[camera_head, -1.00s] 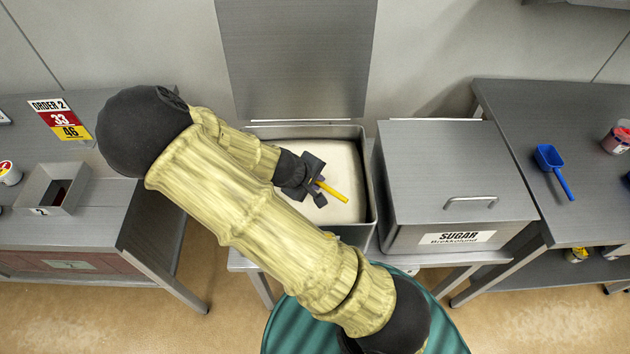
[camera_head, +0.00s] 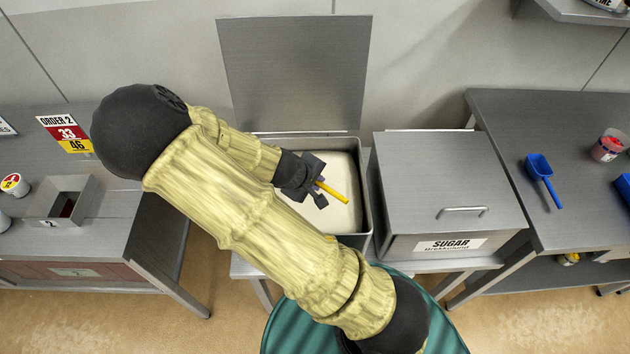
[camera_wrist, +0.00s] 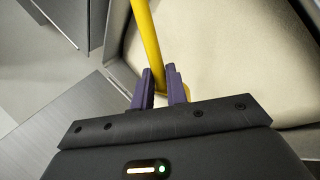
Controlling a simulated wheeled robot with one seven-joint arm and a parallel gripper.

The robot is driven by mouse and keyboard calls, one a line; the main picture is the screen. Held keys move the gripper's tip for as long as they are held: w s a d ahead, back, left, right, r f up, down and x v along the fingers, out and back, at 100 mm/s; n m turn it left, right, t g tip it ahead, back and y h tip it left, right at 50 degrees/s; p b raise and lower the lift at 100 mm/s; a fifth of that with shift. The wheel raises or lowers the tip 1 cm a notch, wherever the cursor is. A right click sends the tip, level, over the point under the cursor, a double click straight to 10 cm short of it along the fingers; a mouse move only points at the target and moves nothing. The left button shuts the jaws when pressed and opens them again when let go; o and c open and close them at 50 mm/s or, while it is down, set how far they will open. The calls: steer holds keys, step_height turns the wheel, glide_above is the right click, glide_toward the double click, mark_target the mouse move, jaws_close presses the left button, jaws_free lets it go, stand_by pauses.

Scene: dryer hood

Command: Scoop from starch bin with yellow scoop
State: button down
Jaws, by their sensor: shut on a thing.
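My gripper (camera_head: 316,190) is shut on the yellow scoop (camera_head: 333,192) by its handle, over the open starch bin (camera_head: 367,219). The bin holds a pale, smooth mass of starch (camera_head: 342,165); its lid (camera_head: 295,75) stands raised behind it. In the wrist view the purple fingertips (camera_wrist: 163,88) pinch the yellow handle (camera_wrist: 147,40), with the pale starch (camera_wrist: 225,60) beyond. The scoop's bowl is hidden, so I cannot tell whether it touches the starch or holds any.
A closed bin labelled SUGAR (camera_head: 450,175) stands right beside the open bin. A blue scoop (camera_head: 541,172) lies on the right table. A metal tray (camera_head: 45,205) and an ORDER 2 sign (camera_head: 66,133) are on the left table. My arm covers the bin's left front.

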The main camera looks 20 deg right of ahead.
steer(key=shift+s+d+r+p, duration=0.1)
steer(key=shift+r+p, duration=0.75)
steer(key=shift+r, duration=0.3)
steer(key=shift+s+r+p, duration=0.1)
steer(key=shift+r+p, duration=0.7)
steer(key=shift+r, duration=0.3)
